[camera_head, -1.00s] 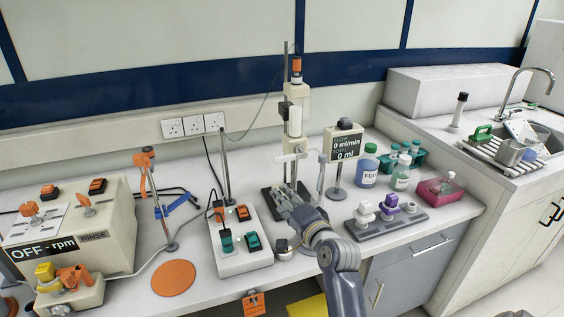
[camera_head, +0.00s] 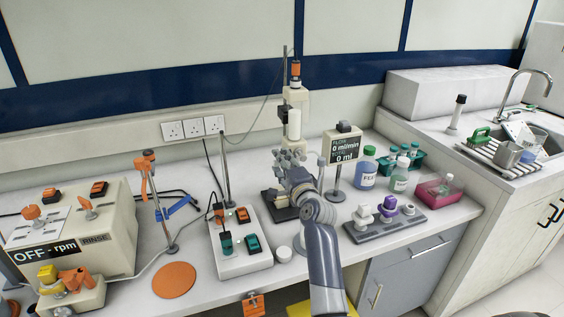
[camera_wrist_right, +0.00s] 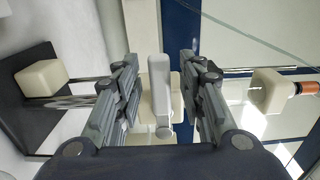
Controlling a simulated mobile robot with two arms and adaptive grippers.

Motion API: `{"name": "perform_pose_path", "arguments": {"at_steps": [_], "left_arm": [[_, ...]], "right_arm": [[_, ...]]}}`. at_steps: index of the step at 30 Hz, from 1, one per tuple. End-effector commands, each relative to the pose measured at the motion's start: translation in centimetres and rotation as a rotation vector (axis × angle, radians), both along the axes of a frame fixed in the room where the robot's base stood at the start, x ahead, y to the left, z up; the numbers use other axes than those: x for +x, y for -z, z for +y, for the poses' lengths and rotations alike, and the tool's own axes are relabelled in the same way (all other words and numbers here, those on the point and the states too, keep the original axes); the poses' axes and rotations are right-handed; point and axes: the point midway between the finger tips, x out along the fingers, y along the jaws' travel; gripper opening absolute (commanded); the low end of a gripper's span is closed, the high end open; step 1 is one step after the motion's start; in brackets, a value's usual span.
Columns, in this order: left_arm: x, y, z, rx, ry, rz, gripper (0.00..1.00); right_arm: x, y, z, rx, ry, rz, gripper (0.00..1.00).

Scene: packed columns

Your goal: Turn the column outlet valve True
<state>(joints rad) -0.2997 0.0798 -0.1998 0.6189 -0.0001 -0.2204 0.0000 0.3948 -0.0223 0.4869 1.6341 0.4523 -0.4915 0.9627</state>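The column (camera_head: 294,121) stands upright on its dark stand at the middle of the bench, with an orange cap on top. The outlet valve's white lever (camera_wrist_right: 160,88) shows in the wrist view, at the column's lower end. In the head view my gripper hides it. My right gripper (camera_head: 290,157) is in front of the column's lower part. In the wrist view the right gripper (camera_wrist_right: 159,68) is open, one finger on each side of the lever, with a visible gap on both sides. My left gripper is not in view.
The flow meter (camera_head: 345,144) right of the column reads 0 ml/min and 0 ml. A switch box (camera_head: 240,262) stands left of my arm.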

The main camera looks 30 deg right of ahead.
Motion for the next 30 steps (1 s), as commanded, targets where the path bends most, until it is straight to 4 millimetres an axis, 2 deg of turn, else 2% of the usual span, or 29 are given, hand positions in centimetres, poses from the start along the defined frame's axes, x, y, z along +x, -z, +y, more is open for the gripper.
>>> {"name": "perform_pose_path", "arguments": {"at_steps": [11, 15, 16, 25, 30], "left_arm": [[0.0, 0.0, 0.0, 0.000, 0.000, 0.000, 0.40], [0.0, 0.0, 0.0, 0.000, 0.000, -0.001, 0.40], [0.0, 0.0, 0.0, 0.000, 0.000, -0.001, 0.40], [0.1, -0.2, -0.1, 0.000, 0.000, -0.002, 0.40], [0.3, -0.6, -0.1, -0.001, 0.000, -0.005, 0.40]], "right_arm": [[0.5, 0.0, -0.1, 0.000, 0.000, 0.001, 0.37], [0.5, 0.0, -0.1, -0.001, 0.000, 0.001, 0.05], [0.5, 0.0, -0.1, -0.001, 0.000, 0.001, 0.00], [0.7, -0.1, -0.1, 0.010, 0.000, -0.001, 0.00], [1.8, -0.5, -0.1, 0.061, 0.000, -0.014, 0.00]]}}
